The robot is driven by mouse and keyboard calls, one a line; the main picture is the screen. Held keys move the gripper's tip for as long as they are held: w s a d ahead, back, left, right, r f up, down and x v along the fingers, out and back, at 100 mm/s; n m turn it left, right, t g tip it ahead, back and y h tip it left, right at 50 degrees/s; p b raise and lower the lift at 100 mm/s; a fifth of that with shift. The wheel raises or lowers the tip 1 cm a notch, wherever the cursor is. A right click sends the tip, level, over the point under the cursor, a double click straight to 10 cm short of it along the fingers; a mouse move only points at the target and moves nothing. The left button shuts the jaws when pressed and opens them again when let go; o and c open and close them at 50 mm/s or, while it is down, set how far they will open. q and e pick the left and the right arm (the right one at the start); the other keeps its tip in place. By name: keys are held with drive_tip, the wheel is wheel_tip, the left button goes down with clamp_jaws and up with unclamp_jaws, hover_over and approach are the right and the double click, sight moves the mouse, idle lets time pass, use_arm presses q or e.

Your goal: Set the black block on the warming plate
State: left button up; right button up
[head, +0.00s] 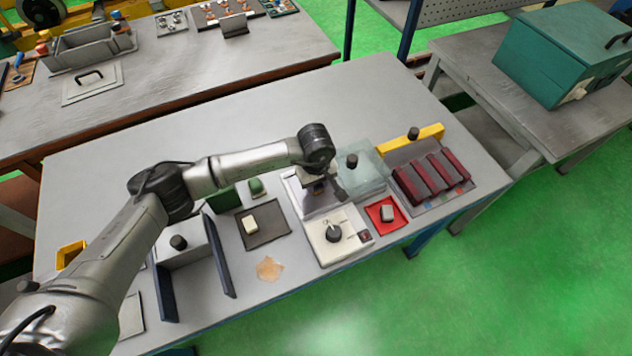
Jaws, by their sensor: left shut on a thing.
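My left gripper (321,188) points down over the rear part of a white device with a dark knob, which looks like the warming plate (330,247). The gripper is shut on a small dark thing, probably the black block (316,187), mostly hidden by the fingers. I cannot tell whether the block touches the plate's surface or hangs just above it. My right gripper is not in view.
To the right are a red tray (373,221) with a grey block, a translucent box (372,180) and several dark red blocks (433,175). The table's rear is clear.

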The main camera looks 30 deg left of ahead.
use_arm(q)
drive_tip(key=o, duration=1.2)
drive_tip(key=shift+o, duration=0.2)
drive_tip(key=shift+r, duration=0.15)
drive_tip(key=shift+r+p, duration=0.6)
drive_tip(key=shift+r, duration=0.4)
drive_tip(key=shift+r+p, duration=1.15)
drive_tip(key=shift+r, duration=1.25)
